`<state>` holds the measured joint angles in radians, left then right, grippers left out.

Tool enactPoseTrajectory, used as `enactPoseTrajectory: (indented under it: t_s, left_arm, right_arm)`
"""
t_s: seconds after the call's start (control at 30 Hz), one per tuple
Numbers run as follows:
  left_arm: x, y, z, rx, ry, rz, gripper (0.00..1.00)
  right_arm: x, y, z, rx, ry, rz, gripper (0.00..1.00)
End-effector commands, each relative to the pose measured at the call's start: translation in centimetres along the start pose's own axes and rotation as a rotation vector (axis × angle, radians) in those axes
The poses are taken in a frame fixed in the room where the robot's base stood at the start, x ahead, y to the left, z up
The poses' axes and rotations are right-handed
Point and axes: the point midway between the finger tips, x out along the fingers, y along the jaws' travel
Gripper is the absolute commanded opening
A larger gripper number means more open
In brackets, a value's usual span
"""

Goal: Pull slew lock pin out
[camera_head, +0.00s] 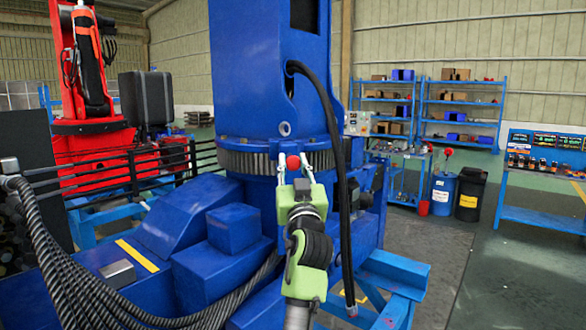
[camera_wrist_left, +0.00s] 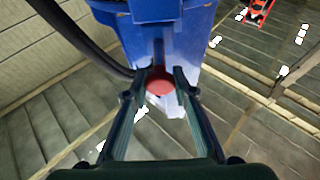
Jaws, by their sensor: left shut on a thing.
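The slew lock pin shows as a round red knob (camera_head: 293,162) at the front of the blue crane's toothed slew ring (camera_head: 250,160). My left gripper (camera_head: 293,168) reaches up from below and is shut on the red knob, one finger on each side. In the left wrist view, the red knob (camera_wrist_left: 160,82) sits between the two dark fingertips, in front of the blue crane column (camera_wrist_left: 160,40). The pin's shaft behind the knob is hidden. My right gripper is not in either view.
A black hose (camera_head: 335,150) hangs just right of my left gripper. The blue crane base (camera_head: 215,235) spreads below and left. A blue support stand (camera_head: 395,275) is at lower right. Black railings (camera_head: 130,165), shelves (camera_head: 435,105) and bins (camera_head: 455,190) stand farther back.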

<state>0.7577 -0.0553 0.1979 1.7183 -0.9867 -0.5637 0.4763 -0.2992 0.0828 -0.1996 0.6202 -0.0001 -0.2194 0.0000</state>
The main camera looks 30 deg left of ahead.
Motion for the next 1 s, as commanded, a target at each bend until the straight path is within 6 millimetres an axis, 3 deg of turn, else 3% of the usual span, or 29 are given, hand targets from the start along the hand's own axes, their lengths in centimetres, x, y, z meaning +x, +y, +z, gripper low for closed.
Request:
enactPoseTrajectory:
  t_s: [0.13, 0.17, 0.23, 0.63, 1.0]
  left_arm:
    - [-0.1, 0.1, 0.4, 0.002, -0.008, 0.002, 0.0]
    - [-0.1, 0.1, 0.4, 0.002, -0.009, 0.002, 0.27]
    - [-0.1, 0.1, 0.4, 0.002, -0.009, 0.002, 0.43]
    - [-0.6, 0.1, 0.3, 0.002, -0.006, 0.002, 0.43]
    - [-6.3, 0.2, 0.3, 0.002, -0.008, 0.003, 0.43]
  right_arm:
    - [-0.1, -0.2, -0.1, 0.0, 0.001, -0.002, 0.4]
    - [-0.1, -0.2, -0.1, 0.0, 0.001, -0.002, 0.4]
    - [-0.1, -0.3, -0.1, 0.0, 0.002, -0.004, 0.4]
    - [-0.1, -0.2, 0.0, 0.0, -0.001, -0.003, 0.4]
    - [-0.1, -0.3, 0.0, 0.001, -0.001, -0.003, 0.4]
